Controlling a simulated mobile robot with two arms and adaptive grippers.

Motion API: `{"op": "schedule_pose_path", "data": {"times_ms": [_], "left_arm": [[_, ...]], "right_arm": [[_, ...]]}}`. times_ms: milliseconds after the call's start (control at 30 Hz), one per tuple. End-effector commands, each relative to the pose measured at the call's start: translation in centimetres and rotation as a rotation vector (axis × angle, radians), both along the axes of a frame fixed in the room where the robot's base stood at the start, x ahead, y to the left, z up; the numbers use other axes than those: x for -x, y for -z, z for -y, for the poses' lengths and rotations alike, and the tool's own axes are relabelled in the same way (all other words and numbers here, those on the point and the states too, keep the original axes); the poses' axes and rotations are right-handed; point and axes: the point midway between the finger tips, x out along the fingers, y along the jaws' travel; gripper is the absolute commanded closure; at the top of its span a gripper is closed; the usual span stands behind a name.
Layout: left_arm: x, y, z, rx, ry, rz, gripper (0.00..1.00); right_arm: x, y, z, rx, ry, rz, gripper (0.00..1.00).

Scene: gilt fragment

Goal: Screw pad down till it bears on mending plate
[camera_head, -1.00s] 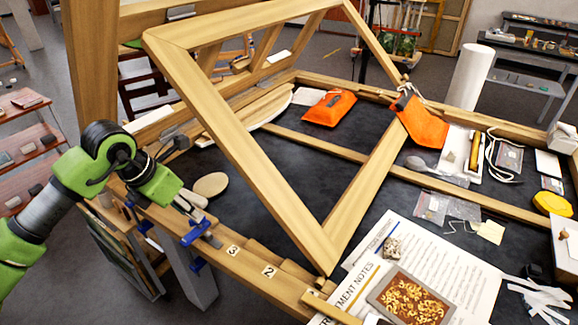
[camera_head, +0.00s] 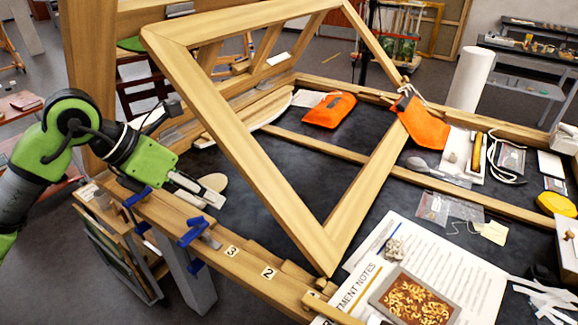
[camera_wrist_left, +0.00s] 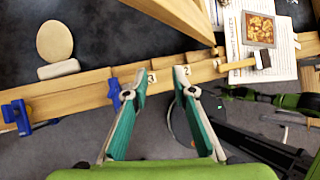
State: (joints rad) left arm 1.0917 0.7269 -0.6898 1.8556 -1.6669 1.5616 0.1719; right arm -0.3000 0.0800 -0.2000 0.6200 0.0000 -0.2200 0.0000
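Two blue clamps sit on the front wooden rail: one (camera_head: 193,232) near the numbered labels, one (camera_head: 137,196) further left. They also show in the left wrist view, the nearer one (camera_wrist_left: 114,92) and the farther one (camera_wrist_left: 20,117). My left gripper (camera_head: 211,192) is above the rail near the clamps. In its wrist view (camera_wrist_left: 159,94) its fingers are apart and empty.
A large tilted wooden frame (camera_head: 240,135) stands across the table right of my left gripper. A pale oval (camera_wrist_left: 54,40) lies on the dark tabletop behind the rail. Printed notes (camera_head: 430,265), orange pouches (camera_head: 330,110) and a white roll (camera_head: 470,78) are further right.

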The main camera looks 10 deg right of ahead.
Motion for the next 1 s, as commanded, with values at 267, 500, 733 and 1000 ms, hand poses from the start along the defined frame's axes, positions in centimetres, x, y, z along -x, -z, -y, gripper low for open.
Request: {"op": "schedule_pose_path", "data": {"times_ms": [267, 500, 733, 1000], "left_arm": [[1.8, -0.5, 5.3, 0.209, 0.069, -0.016, 0.76], [3.6, -2.1, 9.6, 0.420, 0.108, -0.040, 0.76], [5.4, -4.7, 13.0, 0.657, 0.121, -0.079, 0.76], [6.5, -8.4, 15.1, 0.934, 0.093, -0.133, 0.76]], "right_arm": [[0.0, 0.0, 0.0, 0.000, 0.000, 0.000, 0.60], [0.0, 0.0, 0.0, 0.000, 0.000, 0.000, 0.60], [0.0, 0.0, 0.0, 0.000, 0.000, 0.000, 0.60], [0.0, 0.0, 0.0, 0.000, 0.000, 0.000, 0.60]]}}
